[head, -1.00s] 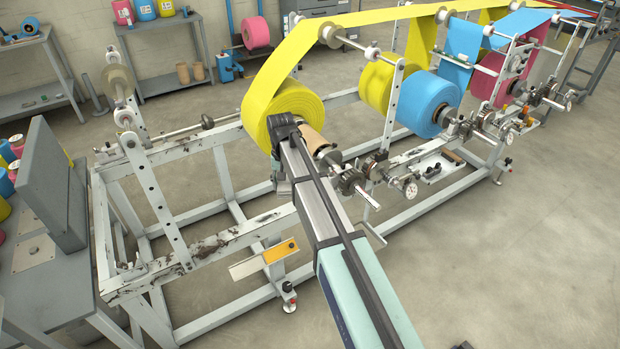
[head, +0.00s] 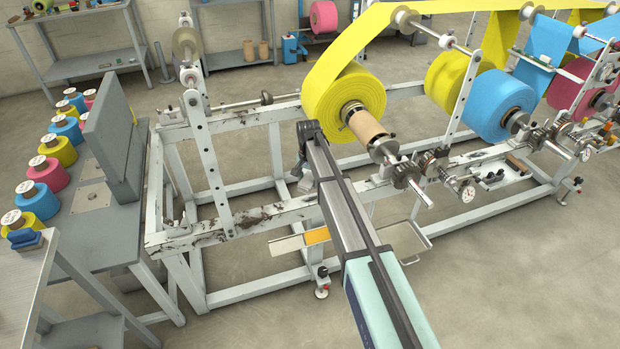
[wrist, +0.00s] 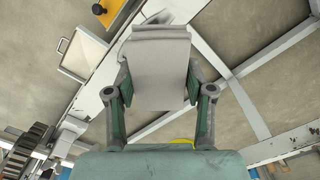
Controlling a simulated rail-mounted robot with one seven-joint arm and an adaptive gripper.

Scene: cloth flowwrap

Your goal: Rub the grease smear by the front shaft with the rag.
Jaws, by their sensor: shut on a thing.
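My gripper (wrist: 160,88) is shut on a folded light grey rag (wrist: 160,60), held between its two fingers in the wrist view. That roll sits on the front shaft (head: 378,140) with a brown core. Dark brown smears (head: 250,219) mark the white frame rail left of my arm. Brown marks also show on a white beam (wrist: 290,140) in the wrist view. I cannot tell which mark is the named smear.
A perforated upright (head: 212,165) stands on the rail to the left. A tray (head: 405,243) is below the rail on the right. A grey bench (head: 105,235) with coloured spools stands at the left. Blue (head: 495,105) and other rolls lie further right. Floor in front is open.

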